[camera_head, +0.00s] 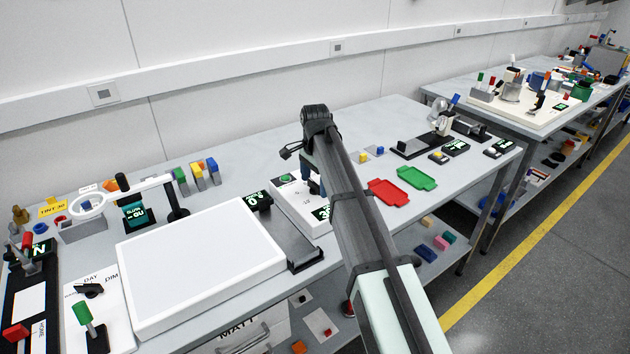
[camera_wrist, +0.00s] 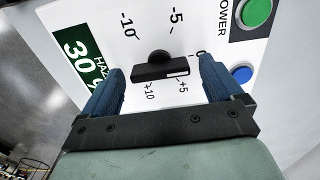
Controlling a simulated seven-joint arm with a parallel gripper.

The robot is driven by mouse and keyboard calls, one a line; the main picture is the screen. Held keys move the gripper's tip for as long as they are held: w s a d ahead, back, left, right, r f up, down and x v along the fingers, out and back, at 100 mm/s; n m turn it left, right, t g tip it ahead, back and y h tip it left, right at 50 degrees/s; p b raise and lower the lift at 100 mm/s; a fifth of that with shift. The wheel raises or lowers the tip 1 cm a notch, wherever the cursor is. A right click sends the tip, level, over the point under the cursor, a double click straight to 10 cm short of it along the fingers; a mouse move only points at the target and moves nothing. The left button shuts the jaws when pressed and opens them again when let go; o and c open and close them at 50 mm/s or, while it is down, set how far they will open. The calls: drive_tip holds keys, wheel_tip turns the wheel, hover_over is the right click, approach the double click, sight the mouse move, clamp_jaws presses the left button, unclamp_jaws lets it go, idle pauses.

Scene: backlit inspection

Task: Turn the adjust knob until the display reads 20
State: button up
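The adjust knob (camera_wrist: 158,66) is a black bar-shaped knob on a white panel (camera_wrist: 105,22), seen in the wrist view. Marks from -10 to +10 surround it. A white mark on its right end lies near 0 and +5. The green-lit display (camera_wrist: 82,60) reads 30, with its label partly cut off. My gripper (camera_wrist: 162,68) is open, with one blue finger left of the knob and one right of it, and visible gaps on both sides. In the head view the panel (camera_head: 290,205) and display (camera_head: 322,213) are partly hidden by my arm, and the knob is hidden.
A green button (camera_wrist: 256,12) marked POWER and a blue button (camera_wrist: 242,74) sit on the panel near the right finger. A large white light panel (camera_head: 200,265) stands left of it. Red (camera_head: 388,192) and green (camera_head: 417,178) trays lie to the right.

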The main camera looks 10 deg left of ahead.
drive_tip(key=c, duration=1)
drive_tip(key=shift+n, duration=0.3)
drive_tip(key=n, duration=0.5)
drive_tip(key=shift+n, duration=0.3)
drive_tip(key=n, duration=0.5)
drive_tip(key=shift+a, duration=0.15)
drive_tip(key=n, duration=0.6)
drive_tip(key=shift+n, duration=0.4)
drive_tip(key=n, duration=0.6)
drive_tip(key=shift+a, duration=0.1)
